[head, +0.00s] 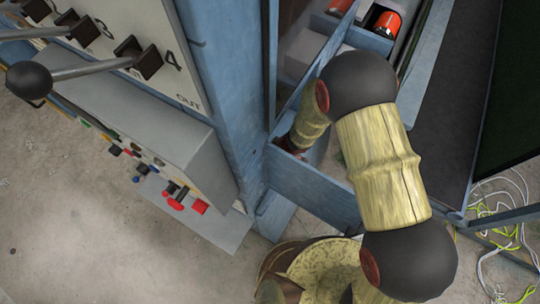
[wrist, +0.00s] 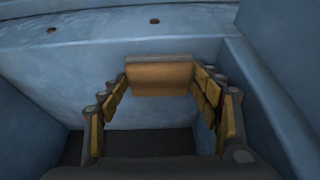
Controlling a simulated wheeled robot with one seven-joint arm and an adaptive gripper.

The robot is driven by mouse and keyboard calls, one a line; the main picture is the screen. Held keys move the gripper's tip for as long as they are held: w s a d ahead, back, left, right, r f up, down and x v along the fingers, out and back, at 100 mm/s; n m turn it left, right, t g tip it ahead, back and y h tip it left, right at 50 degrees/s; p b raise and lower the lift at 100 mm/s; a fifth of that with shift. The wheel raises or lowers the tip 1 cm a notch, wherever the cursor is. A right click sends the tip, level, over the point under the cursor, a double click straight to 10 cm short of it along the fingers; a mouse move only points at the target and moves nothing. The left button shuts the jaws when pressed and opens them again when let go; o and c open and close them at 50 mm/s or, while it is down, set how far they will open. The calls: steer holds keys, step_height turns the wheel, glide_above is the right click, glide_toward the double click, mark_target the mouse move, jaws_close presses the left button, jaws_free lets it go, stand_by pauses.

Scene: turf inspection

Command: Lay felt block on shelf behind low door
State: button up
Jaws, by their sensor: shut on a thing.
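My gripper (wrist: 160,82) has its two fingers on either side of an orange-brown block (wrist: 160,76), which I take to be the felt block. The block is held level between the fingertips, with a grey strip along its upper edge. Blue painted walls (wrist: 70,65) surround the gripper in the wrist view, and a dark gap lies below the block. I cannot tell whether the block touches any surface. In the head view my arm reaches into a blue-framed bay (head: 315,190) and hides the gripper and block. I cannot pick out the low door or shelf for certain.
A control box (head: 150,125) with buttons and a lever panel (head: 130,40) stand left of a blue post (head: 225,90). Orange-red cylinders (head: 387,22) lie in the blue bay at the top. Loose wires (head: 505,215) lie on the floor at right.

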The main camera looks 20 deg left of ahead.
steer(key=shift+f, duration=0.1)
steer(key=o, duration=0.9)
steer(key=shift+c, duration=0.2)
steer(key=p+v, duration=0.3)
steer(key=v, duration=0.9)
